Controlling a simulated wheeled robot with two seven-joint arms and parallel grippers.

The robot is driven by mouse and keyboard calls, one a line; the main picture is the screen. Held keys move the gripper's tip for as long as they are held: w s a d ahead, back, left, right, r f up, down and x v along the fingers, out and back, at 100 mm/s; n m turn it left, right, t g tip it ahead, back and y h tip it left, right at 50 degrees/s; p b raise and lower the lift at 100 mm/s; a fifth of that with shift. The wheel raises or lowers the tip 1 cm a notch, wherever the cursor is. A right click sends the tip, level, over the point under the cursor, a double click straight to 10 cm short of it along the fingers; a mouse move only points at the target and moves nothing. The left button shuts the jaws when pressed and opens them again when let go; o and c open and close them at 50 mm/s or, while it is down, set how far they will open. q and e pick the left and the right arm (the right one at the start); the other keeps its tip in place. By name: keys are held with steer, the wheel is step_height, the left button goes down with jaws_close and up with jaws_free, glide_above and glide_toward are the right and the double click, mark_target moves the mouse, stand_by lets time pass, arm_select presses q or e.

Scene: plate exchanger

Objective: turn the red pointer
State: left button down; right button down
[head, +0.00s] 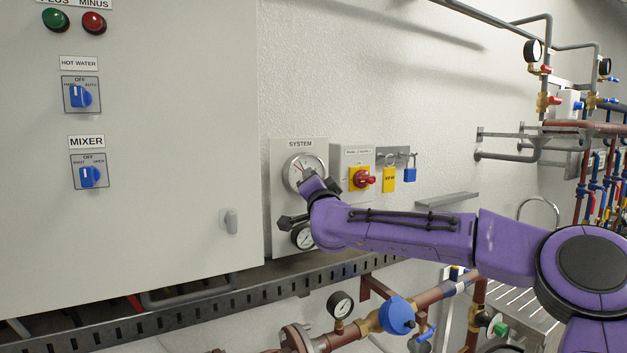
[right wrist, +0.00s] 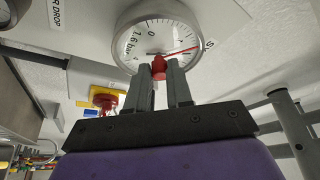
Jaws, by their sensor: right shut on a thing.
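The round white system gauge (head: 303,172) is on a grey panel under the "SYSTEM" label in the head view. A red pointer (right wrist: 187,50) crosses its dial in the right wrist view, reaching to the right rim. A small red knob (right wrist: 158,69) stands out at the front of the gauge. My right gripper (right wrist: 160,76) is shut on this red knob, one grey finger on each side. In the head view my right gripper (head: 309,180) covers the lower right of the dial. My left gripper is not in view.
A second gauge (head: 303,236) sits just below, partly behind my right wrist. A red rotary switch (head: 362,178), a yellow tag (head: 389,180) and a blue padlock (head: 410,174) are close on the right. A large grey cabinet (head: 165,180) stands on the left.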

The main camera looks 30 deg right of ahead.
steer(key=m+g+p, duration=0.1)
steer(key=m, duration=0.1)
steer(key=m+g, duration=0.1)
steer(key=m, duration=0.2)
steer(key=shift+a+r+h+p, duration=0.1)
steer(key=shift+h+p, duration=0.2)
steer(key=shift+p, duration=0.05)
steer(key=shift+m, duration=0.4)
steer(key=c, duration=1)
jaws_free()
steer(key=b+v, duration=0.4)
steer(key=v, duration=0.6)
steer(key=shift+s+a+b, duration=0.1)
steer(key=shift+s+b, duration=0.05)
steer(key=shift+b, duration=0.15)
steer(key=shift+a, duration=0.1)
